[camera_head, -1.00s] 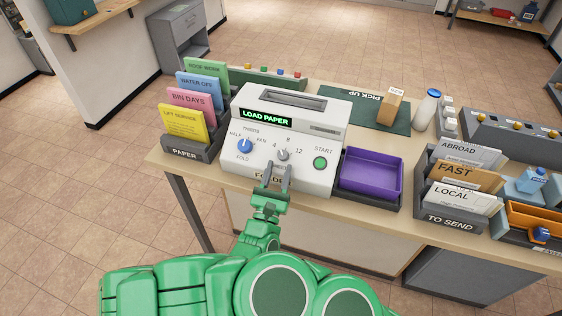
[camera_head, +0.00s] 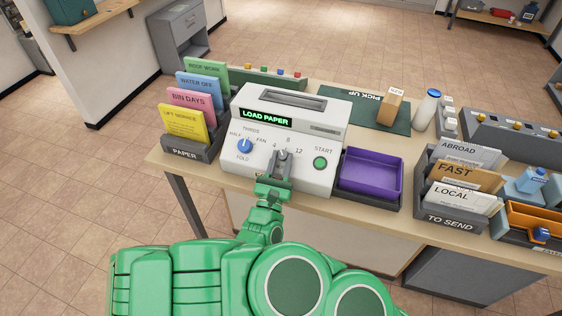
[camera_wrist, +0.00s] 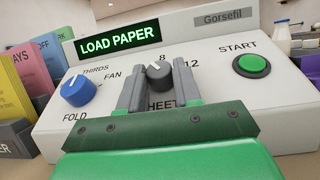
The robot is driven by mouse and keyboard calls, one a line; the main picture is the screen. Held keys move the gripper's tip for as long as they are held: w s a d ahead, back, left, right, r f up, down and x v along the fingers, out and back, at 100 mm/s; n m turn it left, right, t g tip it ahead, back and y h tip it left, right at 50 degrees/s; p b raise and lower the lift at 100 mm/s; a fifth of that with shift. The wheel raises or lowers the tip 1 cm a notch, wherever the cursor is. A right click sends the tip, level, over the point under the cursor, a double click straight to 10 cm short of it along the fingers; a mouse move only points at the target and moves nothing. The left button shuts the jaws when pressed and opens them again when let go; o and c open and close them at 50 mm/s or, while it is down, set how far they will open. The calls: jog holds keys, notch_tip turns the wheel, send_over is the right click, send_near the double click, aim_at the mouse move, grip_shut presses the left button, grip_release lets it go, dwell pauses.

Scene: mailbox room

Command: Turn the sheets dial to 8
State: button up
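The sheets dial (camera_wrist: 159,75) is a dark grey knob on the sloping front of a white folding machine (camera_head: 305,178). Its white pointer mark tilts slightly left of straight up, just left of the printed 8. The 12 is to its right; the 4 is hidden behind a finger in the wrist view. My gripper (camera_wrist: 160,88) has one finger on each side of the dial, with what looks like a thin gap on each side. In the head view, my gripper (camera_head: 281,162) reaches the dial from below. The SHEETS label is partly covered by the fingers.
A blue fold knob (camera_wrist: 79,90) is left of the dial, and a green START button (camera_wrist: 253,65) is right. The screen (camera_wrist: 119,40) reads LOAD PAPER. A purple tray (camera_head: 370,176) stands right of the machine, a paper rack (camera_head: 188,150) left.

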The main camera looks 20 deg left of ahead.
jog(key=shift+a+m+h, duration=0.15)
jog(key=shift+m+h, duration=0.65)
jog(key=shift+c, duration=0.2)
jog(key=m+h, duration=0.2)
jog(key=m+g+h, duration=0.1)
jog(key=m+h, duration=0.1)
jog(key=h, duration=0.1)
jog(key=m+g+h, duration=0.1)
jog(key=m+h, duration=0.1)
jog(key=shift+w+a, duration=0.1)
jog(key=shift+a, duration=0.25)
jog(key=shift+a+m+g+h, duration=0.1)
jog(key=shift+m+g+h, duration=1)
jog(key=shift+m+h, duration=0.75)
jog(key=shift+a+g+h, duration=0.1)
jog(key=shift+g+h, duration=0.2)
jog(key=shift+h, duration=0.15)
jog(key=o, duration=0.7)
jog(key=shift+o, duration=0.2)
jog(key=v, duration=0.7)
jog(key=shift+s+a, duration=0.2)
jog(key=shift+s, duration=0.1)
